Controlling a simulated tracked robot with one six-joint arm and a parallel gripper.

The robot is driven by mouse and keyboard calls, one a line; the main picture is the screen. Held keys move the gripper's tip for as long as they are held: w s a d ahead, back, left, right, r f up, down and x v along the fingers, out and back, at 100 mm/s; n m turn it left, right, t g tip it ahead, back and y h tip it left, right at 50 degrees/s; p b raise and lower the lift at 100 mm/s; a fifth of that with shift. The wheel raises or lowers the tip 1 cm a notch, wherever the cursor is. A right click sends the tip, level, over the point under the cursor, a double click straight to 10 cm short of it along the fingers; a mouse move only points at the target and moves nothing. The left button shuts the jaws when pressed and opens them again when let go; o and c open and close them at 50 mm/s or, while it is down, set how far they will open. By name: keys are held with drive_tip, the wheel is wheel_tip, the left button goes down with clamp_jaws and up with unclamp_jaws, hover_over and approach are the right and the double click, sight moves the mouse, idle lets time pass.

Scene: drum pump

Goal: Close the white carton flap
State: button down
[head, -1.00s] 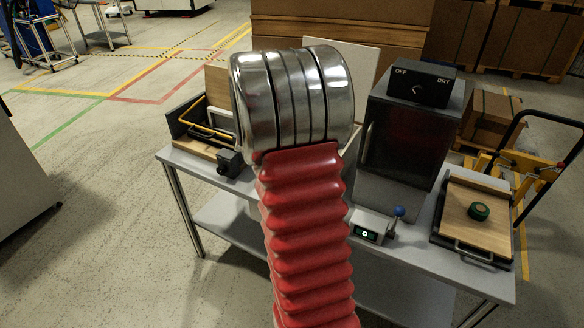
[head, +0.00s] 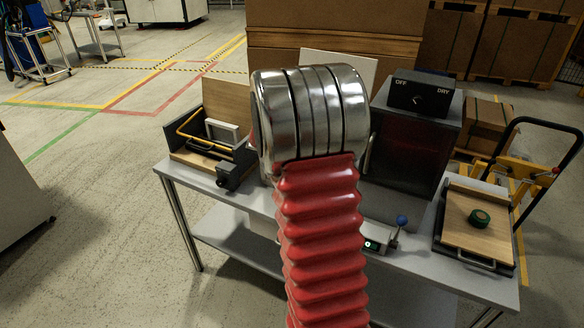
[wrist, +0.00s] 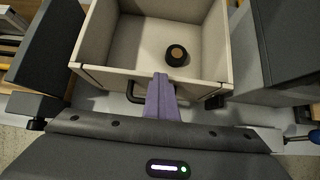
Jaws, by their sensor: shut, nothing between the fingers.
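A pale open-topped carton (wrist: 100,42) stands below my gripper in the wrist view, with a small dark round thing (wrist: 176,55) on its floor. A black handle (wrist: 135,93) is at its near side. In the head view a white upright panel (head: 366,65) shows behind my arm; it looks like the raised flap. My arm hides most of the carton there. My gripper (wrist: 162,80) has its purple fingers shut and empty, over the middle of the carton's near wall. I cannot tell whether they touch it.
A dark box with an OFF/DRY knob (head: 417,99) stands right of the carton. A yellow-handled open box (head: 205,135) stands to the left. A blue-knobbed lever (head: 401,221) and a wooden board with green tape (head: 477,238) are on the grey table's right side.

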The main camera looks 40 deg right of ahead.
drive_tip(key=shift+d+r, duration=0.1)
drive_tip(key=shift+d, duration=0.05)
drive_tip(key=shift+s+a, duration=0.1)
drive_tip(key=shift+a, duration=0.45)
drive_tip(key=d+r+v, duration=0.1)
drive_tip(key=v, duration=0.9)
drive_tip(key=shift+w+r, duration=0.25)
drive_tip(key=shift+r, duration=0.3)
drive_tip(key=shift+d, duration=0.1)
